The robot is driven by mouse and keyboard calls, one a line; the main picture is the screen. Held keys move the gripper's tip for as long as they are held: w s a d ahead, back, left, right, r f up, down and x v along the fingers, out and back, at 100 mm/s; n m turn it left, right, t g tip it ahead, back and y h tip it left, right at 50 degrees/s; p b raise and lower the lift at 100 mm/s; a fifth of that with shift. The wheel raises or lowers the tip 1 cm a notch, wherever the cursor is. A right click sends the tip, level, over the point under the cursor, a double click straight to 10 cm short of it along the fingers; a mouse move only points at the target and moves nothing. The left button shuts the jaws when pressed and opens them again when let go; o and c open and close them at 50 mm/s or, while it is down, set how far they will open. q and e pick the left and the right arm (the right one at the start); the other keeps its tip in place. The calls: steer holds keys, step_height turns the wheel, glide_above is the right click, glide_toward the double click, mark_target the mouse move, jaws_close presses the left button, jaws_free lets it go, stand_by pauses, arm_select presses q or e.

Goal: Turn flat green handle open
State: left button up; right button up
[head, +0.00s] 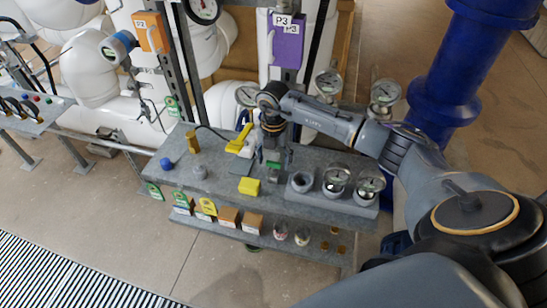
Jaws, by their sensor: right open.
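The flat green handle (273,165) is a small green piece low on a fitting on the grey bench shelf. It is partly hidden under my right gripper. My right gripper (274,145) reaches in from the right and points down just above the green handle. It is open; its fingers are small and dark, and I cannot tell whether they touch the handle. My left gripper is not in view.
A yellow lever (240,140) stands close to the left of my right gripper. A purple box (287,40) hangs behind. A blue pipe (455,70) rises at right.

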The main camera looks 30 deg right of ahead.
steer(key=c, duration=1.1)
steer(key=shift+c, duration=0.2)
